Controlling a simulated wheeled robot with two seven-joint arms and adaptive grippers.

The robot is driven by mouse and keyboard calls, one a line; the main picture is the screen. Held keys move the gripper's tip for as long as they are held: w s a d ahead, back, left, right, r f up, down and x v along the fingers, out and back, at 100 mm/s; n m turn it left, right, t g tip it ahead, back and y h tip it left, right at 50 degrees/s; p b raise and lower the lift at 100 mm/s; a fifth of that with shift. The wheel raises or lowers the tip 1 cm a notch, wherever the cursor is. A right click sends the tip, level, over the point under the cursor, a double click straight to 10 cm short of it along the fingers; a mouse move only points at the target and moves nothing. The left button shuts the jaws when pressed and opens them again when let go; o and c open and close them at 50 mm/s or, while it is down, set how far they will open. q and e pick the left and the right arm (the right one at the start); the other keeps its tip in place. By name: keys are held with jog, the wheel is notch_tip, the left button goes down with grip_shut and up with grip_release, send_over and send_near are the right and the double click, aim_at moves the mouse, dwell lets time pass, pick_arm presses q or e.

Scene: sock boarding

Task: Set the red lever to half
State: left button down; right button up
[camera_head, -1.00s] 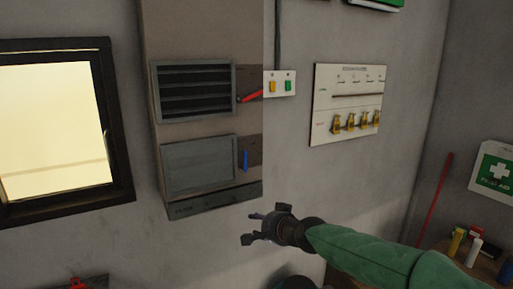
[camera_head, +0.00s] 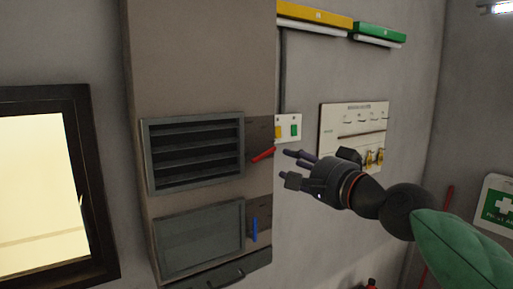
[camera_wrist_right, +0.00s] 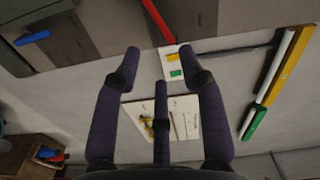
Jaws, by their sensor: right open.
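The red lever (camera_head: 263,155) sits on the right side of the brown wall cabinet, beside the upper louvred vent. It is tilted, with its right end higher. It also shows at the top of the right wrist view (camera_wrist_right: 158,19). My right gripper (camera_head: 291,168) is open and empty, just right of and slightly below the lever, apart from it. In the right wrist view its spread fingers (camera_wrist_right: 165,75) point toward the lever. A blue lever (camera_head: 254,229) hangs nearly upright beside the lower panel. My left gripper is not in view.
A switch plate (camera_head: 289,128) with yellow and green buttons is on the wall behind my right gripper. A white panel with brass hooks (camera_head: 352,118) is to its right. Yellow (camera_head: 315,17) and green (camera_head: 379,33) bars are above. A window (camera_head: 40,190) is at left.

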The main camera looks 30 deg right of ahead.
aim_at(269, 153)
jog(key=w, duration=0.3)
jog(key=w+p, duration=0.1)
jog(key=w, duration=0.6)
jog(key=shift+a+r, duration=0.15)
jog(key=shift+a, duration=0.2)
jog(key=shift+s, duration=0.1)
jog(key=shift+c, duration=0.3)
jog(key=shift+s, duration=0.1)
grip_shut()
